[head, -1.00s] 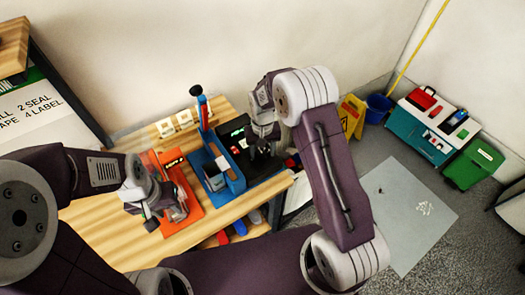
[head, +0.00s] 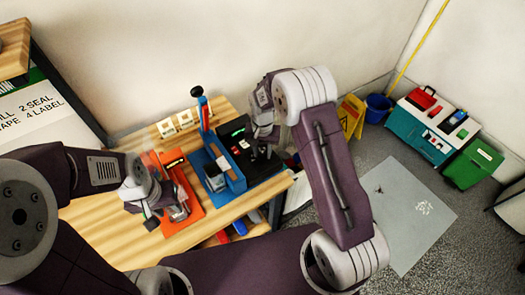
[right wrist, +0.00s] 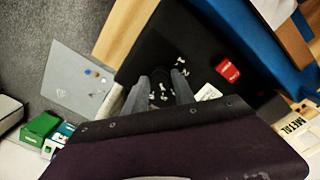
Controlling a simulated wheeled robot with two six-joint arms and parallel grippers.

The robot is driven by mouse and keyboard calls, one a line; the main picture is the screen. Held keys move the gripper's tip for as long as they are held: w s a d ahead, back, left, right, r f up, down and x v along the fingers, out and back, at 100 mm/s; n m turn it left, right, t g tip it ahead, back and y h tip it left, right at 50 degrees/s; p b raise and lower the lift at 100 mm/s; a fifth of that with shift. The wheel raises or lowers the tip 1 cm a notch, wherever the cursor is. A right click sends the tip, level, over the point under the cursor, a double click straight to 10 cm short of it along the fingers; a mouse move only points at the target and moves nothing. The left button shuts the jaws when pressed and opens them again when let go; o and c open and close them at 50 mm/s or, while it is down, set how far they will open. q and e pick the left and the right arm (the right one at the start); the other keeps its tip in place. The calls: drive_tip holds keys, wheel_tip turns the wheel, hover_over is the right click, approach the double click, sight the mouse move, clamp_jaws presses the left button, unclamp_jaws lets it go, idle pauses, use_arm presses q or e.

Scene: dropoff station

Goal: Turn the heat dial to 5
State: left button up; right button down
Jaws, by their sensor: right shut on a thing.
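The black heat machine (head: 258,168) with a small green display (head: 237,133) stands at the right end of the wooden table. My right gripper (head: 264,152) is over its right part, pointing down. In the right wrist view, the gripper (right wrist: 158,98) has its fingers over the black top, with small white marks between and around them. It is shut on what appears to be the heat dial, mostly hidden by the fingers; its setting cannot be read. My left gripper (head: 152,222) hangs beside the orange device (head: 184,190); its jaw opening is unclear.
A blue stand (head: 230,183) with a tall post is just left of the black machine. A red switch (right wrist: 228,70) and a white label (right wrist: 208,93) lie near the right fingers. A grey mat (head: 405,225), yellow sign (head: 351,117) and green bin (head: 473,163) are on the floor at right.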

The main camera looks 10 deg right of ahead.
sight(263, 154)
drive_tip(key=shift+m, duration=1)
drive_tip(key=c, duration=1.1)
unclamp_jaws()
drive_tip(key=shift+o, duration=0.2)
drive_tip(key=shift+r, duration=0.1)
wheel_tip(263, 154, up, 9)
drive_tip(key=shift+b, duration=0.45)
